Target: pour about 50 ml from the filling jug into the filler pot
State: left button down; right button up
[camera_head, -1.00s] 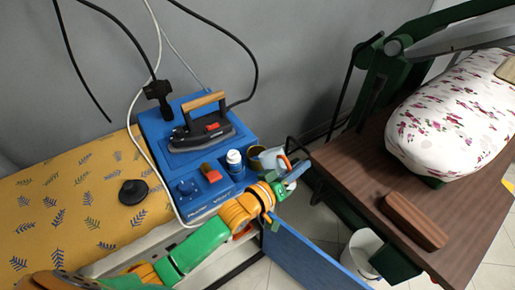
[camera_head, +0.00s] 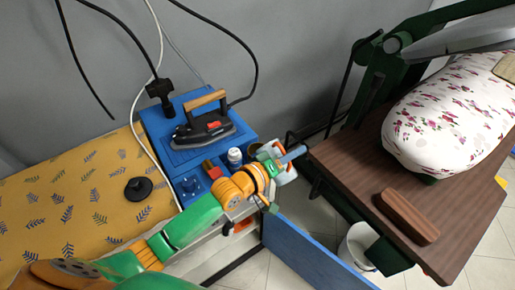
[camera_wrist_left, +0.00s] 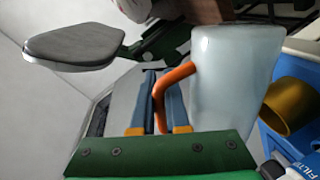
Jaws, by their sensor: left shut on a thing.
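The filling jug (camera_wrist_left: 235,75) is a pale, translucent vessel with an orange handle (camera_wrist_left: 172,90). My left gripper (camera_wrist_left: 160,95) is shut on that handle, its blue fingers on either side of it. In the head view the left gripper (camera_head: 290,156) is beside the blue station's right end and partly covers the jug (camera_head: 286,177). The filler pot (camera_wrist_left: 290,103), brass-coloured, is close to the jug, at its right in the left wrist view. In the head view the pot is mostly hidden behind my gripper. No liquid stream shows, and the jug's exact tilt is unclear.
The blue station (camera_head: 160,130) holds an iron (camera_head: 203,130), a white-capped bottle (camera_head: 235,156) and a red-ended brush (camera_head: 212,170). A brown pressing table (camera_head: 350,160) with a wooden block (camera_head: 408,217) is at right. A blue panel (camera_head: 305,255) stands below the gripper.

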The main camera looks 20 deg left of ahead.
pick_arm(q)
jog(key=shift+w+a+r+n+g+p, duration=0.2)
jog(key=shift+a+r+n+p, duration=0.15)
jog(key=shift+r+n, duration=0.15)
jog(key=shift+w+a+r+n+g+p, duration=0.1)
jog(key=shift+w+a+r+n+p, duration=0.15)
jog(key=shift+r+n, duration=0.2)
dwell(0.8)
jog(key=shift+w+a+r+n+h+b, duration=0.45)
jog(key=shift+w+a+n, duration=0.15)
jog(key=shift+a, duration=0.15)
dwell(1.3)
jog(key=shift+w+a+r, duration=0.1)
jog(key=shift+a+r, duration=0.05)
dwell(0.4)
jog(key=shift+r+n, duration=0.15)
jog(key=shift+n, duration=0.2)
